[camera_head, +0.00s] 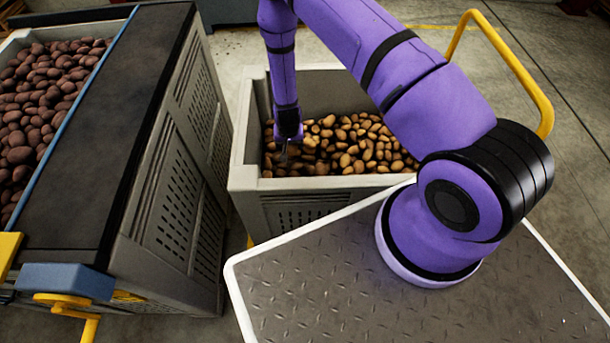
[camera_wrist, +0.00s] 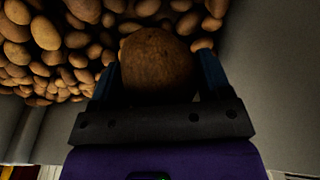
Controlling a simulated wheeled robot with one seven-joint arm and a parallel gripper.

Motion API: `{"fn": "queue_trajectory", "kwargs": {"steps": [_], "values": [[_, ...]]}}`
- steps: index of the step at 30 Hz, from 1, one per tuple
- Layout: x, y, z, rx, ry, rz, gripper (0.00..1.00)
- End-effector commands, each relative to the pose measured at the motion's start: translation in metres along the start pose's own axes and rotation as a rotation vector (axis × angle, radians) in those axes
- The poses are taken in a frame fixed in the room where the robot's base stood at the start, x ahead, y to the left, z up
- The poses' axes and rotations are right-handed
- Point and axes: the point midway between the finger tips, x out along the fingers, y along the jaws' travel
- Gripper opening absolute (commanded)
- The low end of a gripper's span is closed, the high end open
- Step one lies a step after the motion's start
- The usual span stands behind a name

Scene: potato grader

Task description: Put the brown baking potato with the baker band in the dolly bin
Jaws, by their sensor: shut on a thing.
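A brown potato (camera_wrist: 157,62) fills the middle of the wrist view, and my gripper (camera_wrist: 158,75) is shut on it with a blue finger at each side. No band shows on the side facing the camera. In the head view my gripper (camera_head: 286,150) points down inside the grey bin (camera_head: 243,165) near its left wall, just over the heap. The held potato cannot be made out there. The bin holds many tan and brown potatoes (camera_head: 345,145). They also show below the held potato in the wrist view (camera_wrist: 45,35). Whether the held potato touches them is unclear.
A large grey crate (camera_head: 175,165) of dark red potatoes (camera_head: 45,90) with a black top edge stands at the left. A yellow handle (camera_head: 515,75) rises behind the bin at right. My tread-plate base (camera_head: 320,275) is in front. Floor shows between crate and bin.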

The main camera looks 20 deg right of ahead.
Motion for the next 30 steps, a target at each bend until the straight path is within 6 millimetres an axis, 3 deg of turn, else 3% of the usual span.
{"fn": "queue_trajectory", "kwargs": {"steps": [3, 7, 18, 25, 30], "values": [[0.022, -0.003, 0.017, 0.011, -0.001, 0.004, 0.40], [0.033, -0.006, 0.026, 0.020, 0.000, 0.004, 0.40], [0.085, -0.006, 0.036, 0.024, 0.000, 0.005, 0.40], [0.099, -0.006, 0.038, 0.024, 0.000, 0.005, 0.40], [0.122, -0.006, 0.042, 0.024, 0.000, 0.005, 0.40]]}}
